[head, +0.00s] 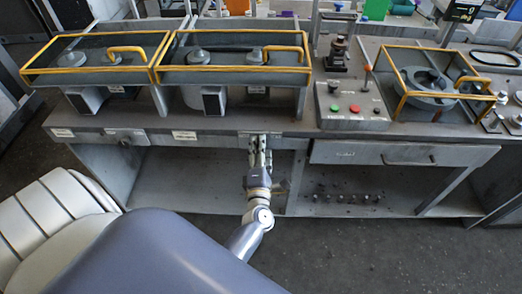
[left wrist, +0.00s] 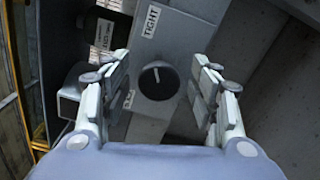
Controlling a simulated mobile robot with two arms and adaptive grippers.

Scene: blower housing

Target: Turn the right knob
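A round black knob (left wrist: 158,80) with a white pointer mark shows in the left wrist view, on a grey panel. A white label (left wrist: 151,20) by it has lettering ending in "IGHT". My left gripper (left wrist: 160,66) is open, its two fingers on either side of the knob in the picture, with gaps to both; I cannot tell how far off it is in depth. In the head view my left gripper (head: 260,147) is at the bench's front edge and hides this knob. Another dark knob (head: 125,142) is on the front edge at the left. My right gripper is not in view.
Yellow-framed covers (head: 235,68) stand on the bench above my left gripper. A control box (head: 352,106) with red and green buttons is to the right. A drawer (head: 405,154) and an open lower shelf are below the bench top.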

